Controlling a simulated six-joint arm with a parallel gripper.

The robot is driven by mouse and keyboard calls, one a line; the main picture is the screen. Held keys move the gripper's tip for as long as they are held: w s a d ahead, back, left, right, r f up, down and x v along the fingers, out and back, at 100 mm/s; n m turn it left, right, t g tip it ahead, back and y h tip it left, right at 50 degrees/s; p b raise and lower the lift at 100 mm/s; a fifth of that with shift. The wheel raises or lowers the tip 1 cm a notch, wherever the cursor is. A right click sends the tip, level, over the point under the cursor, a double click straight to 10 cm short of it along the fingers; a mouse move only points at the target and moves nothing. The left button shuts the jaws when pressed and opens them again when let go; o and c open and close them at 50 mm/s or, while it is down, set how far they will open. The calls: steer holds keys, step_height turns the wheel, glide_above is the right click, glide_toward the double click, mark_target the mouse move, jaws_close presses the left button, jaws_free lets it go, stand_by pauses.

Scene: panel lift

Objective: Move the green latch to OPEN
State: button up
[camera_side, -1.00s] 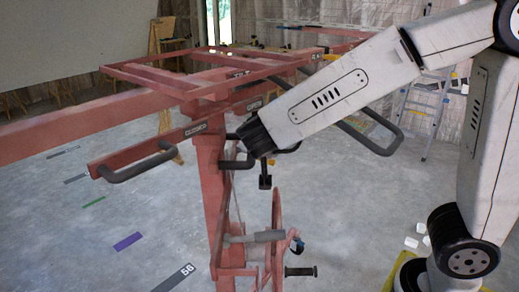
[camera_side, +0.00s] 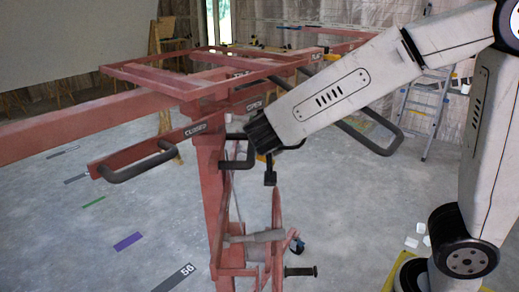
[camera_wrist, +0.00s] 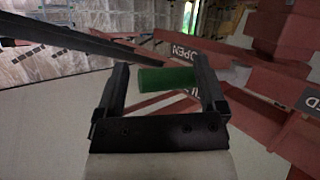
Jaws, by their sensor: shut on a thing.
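The green latch (camera_wrist: 166,80) is a green block between the two dark fingers of my gripper (camera_wrist: 161,66) in the wrist view. The gripper is shut on it, though a small gap seems to show by the left finger. In the side view my gripper (camera_side: 229,151) is at the red post, below the rail with the CLOSED label (camera_side: 195,130) and the OPEN label (camera_side: 254,105). I cannot make out the latch there. In the wrist view an OPEN label (camera_wrist: 184,53) is just beyond the latch, and part of the CLOSED label (camera_wrist: 308,101) is at the right edge.
The red panel lift frame (camera_side: 209,190) has a post, rails and a crank wheel (camera_side: 276,225) below the gripper. Dark looped handles stick out at the left (camera_side: 135,175) and right (camera_side: 385,148). A stepladder (camera_side: 425,115) stands behind.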

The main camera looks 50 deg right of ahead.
steer(key=shift+w+d+r, duration=0.15)
steer(key=shift+d+r, duration=0.05)
steer(key=shift+r, duration=0.35)
steer(key=o, duration=0.6)
steer(key=shift+c, duration=0.2)
steer(key=v, duration=0.7)
steer(key=shift+f, duration=0.25)
steer(key=shift+x, duration=2.35)
steer(key=shift+a, duration=0.15)
steer(key=shift+v, duration=2.3)
